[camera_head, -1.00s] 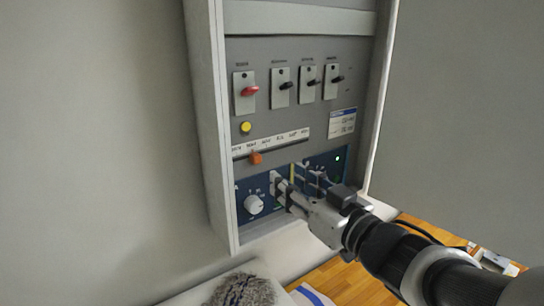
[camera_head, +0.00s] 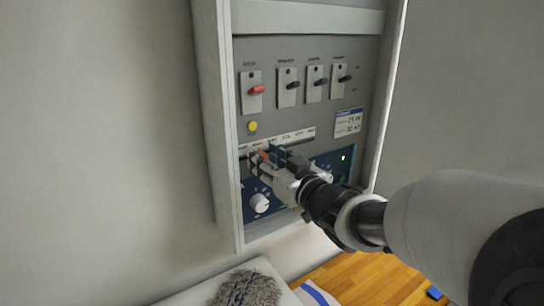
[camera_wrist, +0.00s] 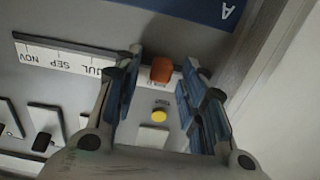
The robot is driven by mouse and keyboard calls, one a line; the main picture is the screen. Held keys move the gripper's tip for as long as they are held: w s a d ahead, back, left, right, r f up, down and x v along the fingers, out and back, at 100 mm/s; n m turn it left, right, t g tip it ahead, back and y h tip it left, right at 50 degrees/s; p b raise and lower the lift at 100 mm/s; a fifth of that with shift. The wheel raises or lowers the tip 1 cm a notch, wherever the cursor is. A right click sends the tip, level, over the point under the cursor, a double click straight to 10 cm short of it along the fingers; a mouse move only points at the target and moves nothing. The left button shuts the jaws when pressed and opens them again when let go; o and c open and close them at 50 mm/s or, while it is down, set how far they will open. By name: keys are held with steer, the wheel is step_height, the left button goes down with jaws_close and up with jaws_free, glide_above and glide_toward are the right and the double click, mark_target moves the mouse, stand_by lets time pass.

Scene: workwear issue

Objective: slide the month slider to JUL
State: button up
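The month slider's orange knob (camera_wrist: 161,69) sits between my gripper's fingers in the wrist view, with a gap on each side. My gripper (camera_wrist: 165,60) is open around it; I cannot tell how deep the fingers reach. The white month strip (camera_wrist: 62,60) appears upside down there, with NOV, SEP and JUL readable. The knob stands to the right of JUL in that view; a finger hides the strip between them. In the head view the knob (camera_head: 263,154) is partly hidden by my gripper (camera_head: 262,160) under the strip (camera_head: 300,137).
A yellow button (camera_head: 252,127) is just above the strip's left part. A red-handled switch (camera_head: 256,90) and several dark-handled switches (camera_head: 291,86) are higher up. A white dial (camera_head: 260,203) is on the blue panel below. The cabinet's left side wall (camera_head: 220,120) stands close by.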

jaws_close()
stand_by(0.3)
stand_by(0.3)
